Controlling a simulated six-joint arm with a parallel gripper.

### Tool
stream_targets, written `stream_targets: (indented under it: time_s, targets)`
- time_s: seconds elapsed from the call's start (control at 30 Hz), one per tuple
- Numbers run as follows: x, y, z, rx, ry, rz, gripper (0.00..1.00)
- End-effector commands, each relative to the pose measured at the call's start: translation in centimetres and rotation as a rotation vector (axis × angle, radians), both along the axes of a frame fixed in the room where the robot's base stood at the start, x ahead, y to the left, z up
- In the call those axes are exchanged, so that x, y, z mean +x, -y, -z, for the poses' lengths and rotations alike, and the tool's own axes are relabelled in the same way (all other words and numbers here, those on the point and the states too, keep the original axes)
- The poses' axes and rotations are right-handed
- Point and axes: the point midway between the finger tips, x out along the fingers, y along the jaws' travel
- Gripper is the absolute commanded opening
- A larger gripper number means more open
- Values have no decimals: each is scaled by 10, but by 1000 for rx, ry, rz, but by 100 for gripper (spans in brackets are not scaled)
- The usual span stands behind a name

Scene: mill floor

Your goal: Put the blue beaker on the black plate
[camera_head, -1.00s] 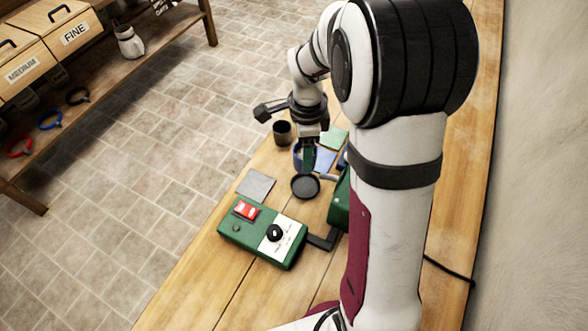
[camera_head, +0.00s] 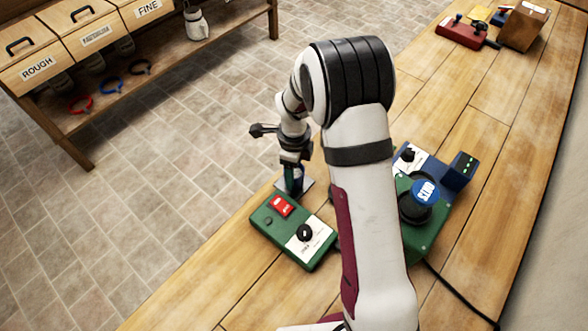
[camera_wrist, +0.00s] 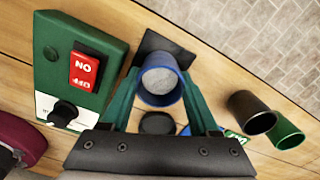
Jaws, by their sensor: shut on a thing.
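The blue beaker (camera_wrist: 160,97) is between the two green fingers of my gripper (camera_wrist: 160,84) in the wrist view. My gripper is shut on it, and its mouth shows a light grey inside. In the head view my gripper (camera_head: 293,178) is low beside the green switch box, and the beaker is mostly hidden. Whether the beaker touches the surface below cannot be told.
A green switch box (camera_head: 268,217) with a red switch stands close by. A dark square (camera_wrist: 150,42) lies behind the beaker.

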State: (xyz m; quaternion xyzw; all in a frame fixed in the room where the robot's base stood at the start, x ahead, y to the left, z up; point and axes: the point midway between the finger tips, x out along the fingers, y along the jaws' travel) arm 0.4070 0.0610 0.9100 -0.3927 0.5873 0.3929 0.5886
Motion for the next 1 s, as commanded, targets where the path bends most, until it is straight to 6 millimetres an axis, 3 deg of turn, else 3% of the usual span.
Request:
stream_targets:
  time_s: [0.2, 0.23, 0.37, 0.7, 0.77, 1.0]
  targets:
    - [0, 0, 3, 0, 0, -1, 0]
    - [0, 0, 3, 0, 1, -1, 67]
    - [0, 0, 2, 0, 0, -1, 90]
    - [0, 0, -4, 1, 1, -1, 92]
    - [1, 0, -15, 1, 4, -1, 92]
    - [1, 0, -83, 0, 5, -1, 92]
